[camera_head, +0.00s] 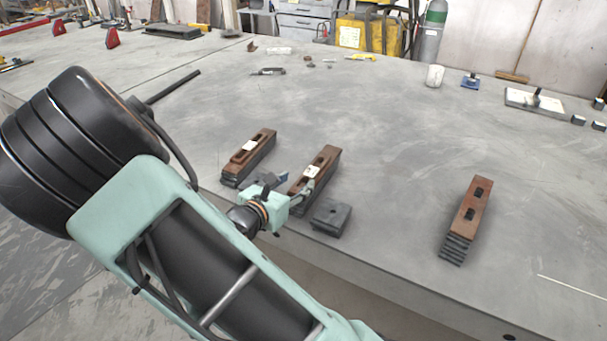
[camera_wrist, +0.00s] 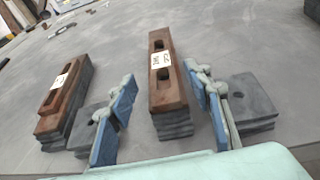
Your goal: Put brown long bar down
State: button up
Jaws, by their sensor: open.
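A brown long bar (camera_head: 326,157) with slots and a white label lies on a dark stack near the table's front edge. In the wrist view this bar (camera_wrist: 168,94) lies between the blue-padded fingers of my gripper (camera_wrist: 160,88), which is open. A gap shows on both sides of the bar. In the head view my gripper (camera_head: 286,187) is at the near end of the bar, partly hiding it. A second labelled brown bar (camera_head: 262,139) lies on a stack to the left. A third brown bar (camera_head: 471,205) lies on a stack at the right.
A low dark block (camera_head: 331,218) stands just right of my gripper, and another dark block (camera_wrist: 87,122) stands left of it. The grey table (camera_head: 400,140) is clear between the middle and right bars. Small tools and a white cup (camera_head: 434,76) stand farther back.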

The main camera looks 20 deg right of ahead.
jog(key=v, duration=0.4)
dwell(0.4)
